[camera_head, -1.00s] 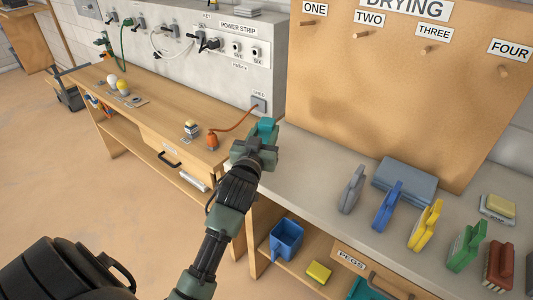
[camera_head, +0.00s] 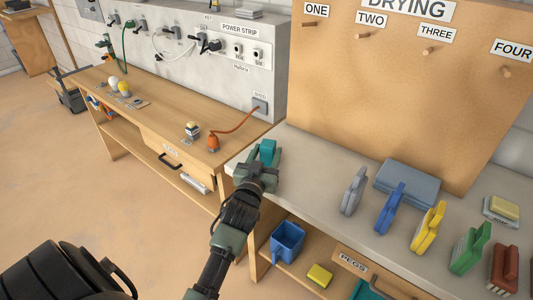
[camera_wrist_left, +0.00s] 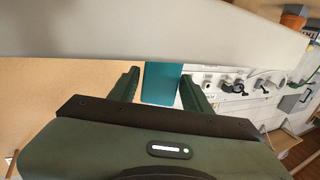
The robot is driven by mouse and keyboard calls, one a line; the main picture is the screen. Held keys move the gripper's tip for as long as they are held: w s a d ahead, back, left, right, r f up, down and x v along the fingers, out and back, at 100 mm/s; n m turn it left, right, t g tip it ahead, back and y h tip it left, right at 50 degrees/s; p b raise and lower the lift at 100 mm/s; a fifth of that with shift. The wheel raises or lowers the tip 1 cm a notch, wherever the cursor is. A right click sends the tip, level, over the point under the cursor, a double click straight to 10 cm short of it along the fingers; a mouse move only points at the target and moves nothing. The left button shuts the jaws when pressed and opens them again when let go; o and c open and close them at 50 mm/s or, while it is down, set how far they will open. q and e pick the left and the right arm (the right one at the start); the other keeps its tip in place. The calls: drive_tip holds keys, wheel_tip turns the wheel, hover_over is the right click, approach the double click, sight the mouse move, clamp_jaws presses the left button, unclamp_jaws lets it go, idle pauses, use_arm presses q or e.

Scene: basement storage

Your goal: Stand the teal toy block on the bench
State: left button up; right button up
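The teal toy block (camera_head: 267,151) is upright at the left end of the grey bench (camera_head: 312,172). I cannot tell for sure whether its base touches the top. My left gripper (camera_head: 264,158) is around it, with one finger on each side. In the left wrist view the block (camera_wrist_left: 162,83) shows between the two fingers (camera_wrist_left: 161,90). A thin gap shows between the block and the left-hand finger, so the gripper looks open. My right gripper is in neither view.
A pegboard (camera_head: 390,100) rises behind. A wooden workbench (camera_head: 165,110) adjoins on the left. Bench space right of the block is free.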

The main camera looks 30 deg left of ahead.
use_arm(q)
drive_tip(key=shift+o, duration=0.2)
drive_tip(key=shift+r, duration=0.1)
drive_tip(key=shift+s, duration=0.1)
drive_tip(key=v, duration=1.1)
drive_tip(key=shift+s+d+b, duration=0.2)
drive_tip(key=shift+s+b, duration=0.15)
drive_tip(key=shift+b, duration=0.1)
